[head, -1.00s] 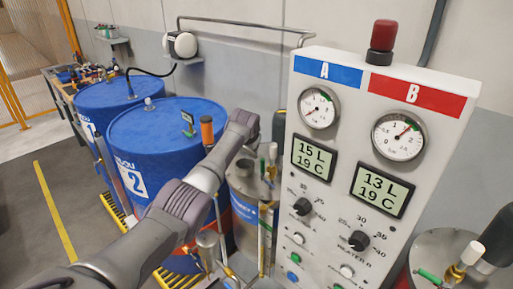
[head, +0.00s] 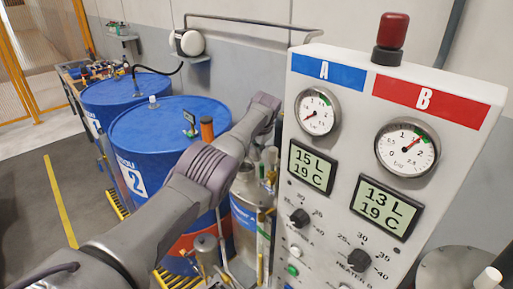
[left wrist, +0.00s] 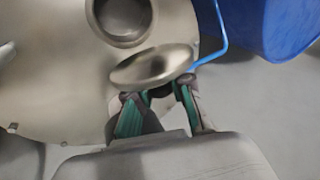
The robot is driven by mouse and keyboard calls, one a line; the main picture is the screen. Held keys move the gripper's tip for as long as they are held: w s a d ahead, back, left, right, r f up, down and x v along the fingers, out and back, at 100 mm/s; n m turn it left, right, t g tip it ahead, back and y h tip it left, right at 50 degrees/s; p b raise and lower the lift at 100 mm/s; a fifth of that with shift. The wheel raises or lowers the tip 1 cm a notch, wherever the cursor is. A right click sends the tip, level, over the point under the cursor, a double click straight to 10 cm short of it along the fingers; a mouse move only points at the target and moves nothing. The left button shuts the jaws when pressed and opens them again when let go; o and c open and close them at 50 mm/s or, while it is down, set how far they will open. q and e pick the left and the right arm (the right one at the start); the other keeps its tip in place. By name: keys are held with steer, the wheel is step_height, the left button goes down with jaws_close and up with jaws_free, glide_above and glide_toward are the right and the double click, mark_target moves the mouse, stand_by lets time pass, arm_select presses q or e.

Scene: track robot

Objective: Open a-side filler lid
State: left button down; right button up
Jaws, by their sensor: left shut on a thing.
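The A-side tank (head: 245,222), a silver drum with a blue label, stands behind the left edge of the control panel. In the left wrist view its metal top (left wrist: 55,70) shows a round filler neck (left wrist: 122,18), uncovered. The round filler lid (left wrist: 152,66) is tilted beside the neck, at its near edge. My left gripper (left wrist: 160,92) is shut at the lid's near rim; the exact grip point is partly hidden by the fingers. In the head view my left arm reaches over the tank, and the panel hides most of the gripper. My right gripper is not in view.
The control panel (head: 335,210) with gauges and displays stands close on the right of my arm. Blue drums (head: 160,130) stand to the left. A thin blue tube (left wrist: 222,35) runs near the lid. The floor at left (head: 45,180) is clear.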

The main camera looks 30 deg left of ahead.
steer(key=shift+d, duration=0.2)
arm_select(q)
steer(key=c, duration=1.2)
jaws_free()
steer(key=shift+f, duration=0.1)
steer(key=shift+o, duration=1)
steer(key=shift+w, duration=0.1)
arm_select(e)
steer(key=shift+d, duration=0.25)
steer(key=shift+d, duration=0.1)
arm_select(q)
steer(key=shift+v, duration=0.85)
steer(key=v, duration=1)
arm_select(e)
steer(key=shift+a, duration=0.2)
